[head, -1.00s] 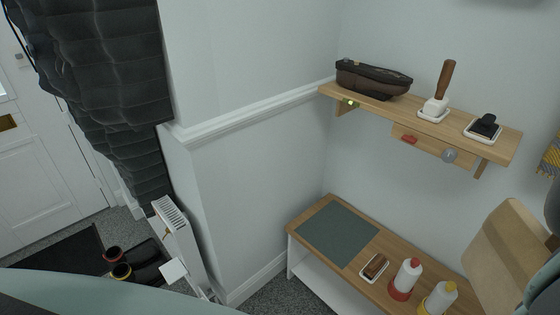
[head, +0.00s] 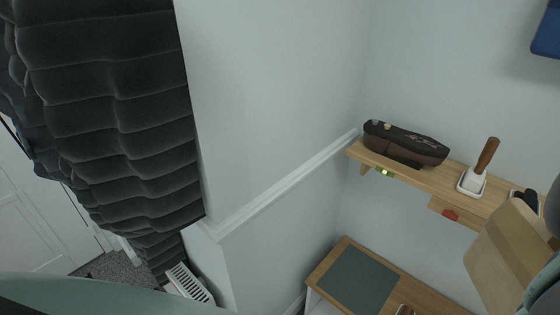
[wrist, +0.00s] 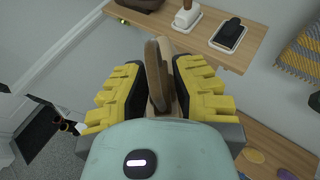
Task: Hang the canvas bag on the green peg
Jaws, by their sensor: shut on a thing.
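The tan canvas bag (head: 505,260) hangs at the right edge of the head view, in front of the shelf's right end and partly cut off. My gripper (wrist: 160,78) is shut on the bag's upper part, which shows as a brown and tan strip (wrist: 157,62) between the yellow fingers in the wrist view. The green peg (head: 385,172) is under the left part of the wooden shelf (head: 437,178), bare. The bag is apart from it, to its right and lower in the picture. A red peg (head: 450,214) is on the rail right of the green one.
On the shelf are a dark brown pouch (head: 405,145), a wooden-handled brush (head: 480,170) and a black item on a white tray (wrist: 229,34). Below is a bench with a dark green mat (head: 357,279). A dark quilted hanging (head: 110,110) fills the left. A yellow-grey cloth (wrist: 300,55) hangs right.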

